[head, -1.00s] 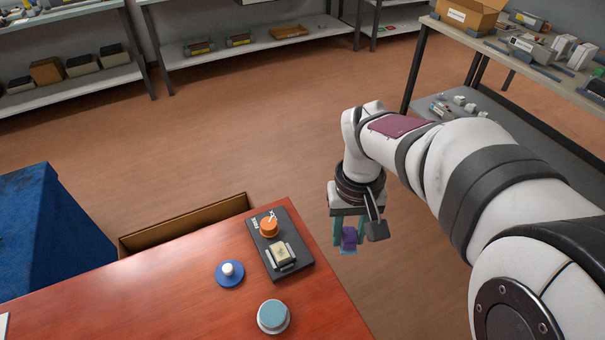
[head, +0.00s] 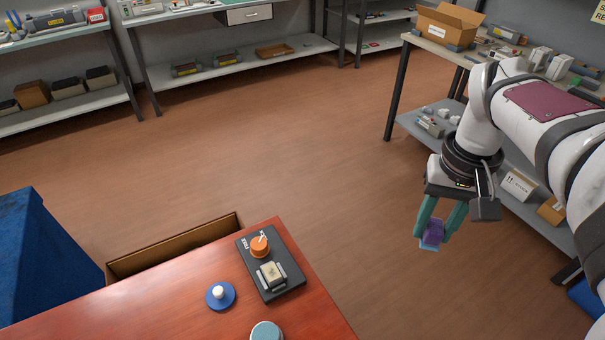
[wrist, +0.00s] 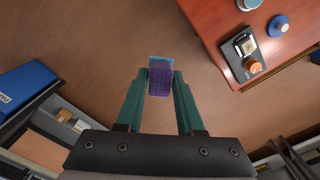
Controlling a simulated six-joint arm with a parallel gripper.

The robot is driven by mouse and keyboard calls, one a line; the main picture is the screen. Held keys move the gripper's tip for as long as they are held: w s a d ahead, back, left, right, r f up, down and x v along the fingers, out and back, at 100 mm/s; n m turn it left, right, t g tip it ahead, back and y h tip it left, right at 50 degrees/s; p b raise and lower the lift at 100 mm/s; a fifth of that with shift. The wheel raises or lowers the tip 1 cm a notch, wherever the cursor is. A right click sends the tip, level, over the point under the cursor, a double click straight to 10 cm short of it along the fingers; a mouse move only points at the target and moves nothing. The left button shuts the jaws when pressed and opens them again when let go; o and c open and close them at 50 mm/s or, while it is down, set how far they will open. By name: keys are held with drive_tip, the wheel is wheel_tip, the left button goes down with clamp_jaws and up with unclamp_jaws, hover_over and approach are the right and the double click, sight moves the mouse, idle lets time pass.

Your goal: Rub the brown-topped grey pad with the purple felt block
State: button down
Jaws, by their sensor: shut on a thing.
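The purple felt block (head: 433,234) is held between the teal fingers of my gripper (head: 437,228), over the open floor to the right of the red-brown table. In the wrist view, the felt block (wrist: 160,82) sits between the fingertips (wrist: 160,84), with a light blue edge at its far end. I cannot make out a brown-topped grey pad for certain in either view.
The table (head: 180,312) carries a black fixture (head: 285,292) with an orange knob (head: 260,247) and a beige block (head: 270,274), a blue disc with a white knob (head: 220,294), and a round blue-topped piece (head: 266,332). A shelved bench (head: 408,118) stands behind my arm.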

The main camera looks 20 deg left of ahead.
idle(0.3)
drive_tip(key=w+a+f+n, duration=0.1)
drive_tip(key=a+f+n, duration=0.15)
drive_tip(key=a, duration=0.35)
drive_tip(key=w+a+f+n, duration=0.1)
drive_tip(key=a+f+n, duration=0.1)
drive_tip(key=a+f, duration=0.3)
drive_tip(key=n, duration=0.5)
hover_over(276, 278)
wheel_tip(276, 278, down, 8)
drive_tip(key=shift+m, duration=0.25)
drive_tip(key=shift+f, duration=3.3)
drive_tip(key=shift+w+a+f, duration=0.2)
drive_tip(key=shift+a+f, duration=0.05)
drive_tip(key=shift+f, duration=0.45)
drive_tip(key=shift+w+a, duration=1.15)
drive_tip(key=shift+a, duration=0.05)
drive_tip(key=s+d, duration=0.2)
drive_tip(key=d, duration=0.1)
drive_tip(key=shift+s, duration=0.4)
wheel_tip(276, 278, up, 8)
drive_tip(key=shift+a, duration=0.15)
